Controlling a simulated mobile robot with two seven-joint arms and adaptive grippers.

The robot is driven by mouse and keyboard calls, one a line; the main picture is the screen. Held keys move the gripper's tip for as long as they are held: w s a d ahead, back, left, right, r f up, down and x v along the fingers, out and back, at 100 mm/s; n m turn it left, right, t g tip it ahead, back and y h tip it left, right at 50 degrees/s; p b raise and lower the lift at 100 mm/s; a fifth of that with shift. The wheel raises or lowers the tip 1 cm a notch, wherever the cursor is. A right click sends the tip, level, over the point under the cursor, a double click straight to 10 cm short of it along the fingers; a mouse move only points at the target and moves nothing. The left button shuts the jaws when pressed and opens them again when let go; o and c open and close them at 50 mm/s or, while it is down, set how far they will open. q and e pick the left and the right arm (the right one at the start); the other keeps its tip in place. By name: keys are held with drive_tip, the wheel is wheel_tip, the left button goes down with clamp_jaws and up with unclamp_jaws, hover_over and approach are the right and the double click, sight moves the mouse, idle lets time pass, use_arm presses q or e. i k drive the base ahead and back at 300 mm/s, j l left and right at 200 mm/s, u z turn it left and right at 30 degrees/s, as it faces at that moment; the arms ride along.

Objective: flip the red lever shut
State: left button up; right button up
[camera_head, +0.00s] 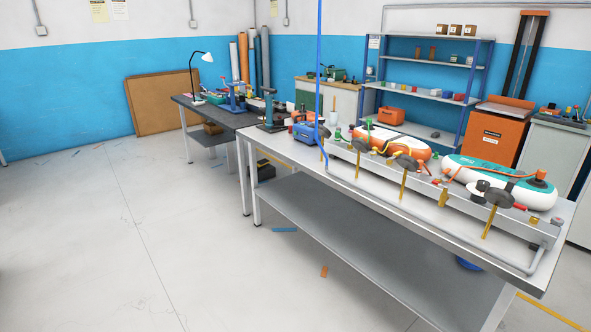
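I cannot pick out the red lever for certain. A long grey rail (343,151) runs along the white bench and carries several dark round knobs or pads and brass-coloured upright parts. Small red-orange parts sit between the two inflatable boards near the rail, too small to tell whether one is a lever or how it stands. Neither of my grippers is in view.
The white bench (300,158) has a lower grey shelf (340,225). A dark workbench (225,118) stands behind. The floor at left is mostly clear, with small scraps.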

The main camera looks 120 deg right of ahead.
sight(517, 206)
drive_tip(key=z, duration=4.9)
drive_tip(key=i+l+z, duration=0.1)
drive_tip(key=i+l, duration=0.25)
drive_tip(key=i+l+z, duration=0.1)
drive_tip(key=i+l, duration=0.25)
drive_tip(key=i, duration=0.25)
drive_tip(key=i+z, duration=0.2)
drive_tip(key=k, duration=0.1)
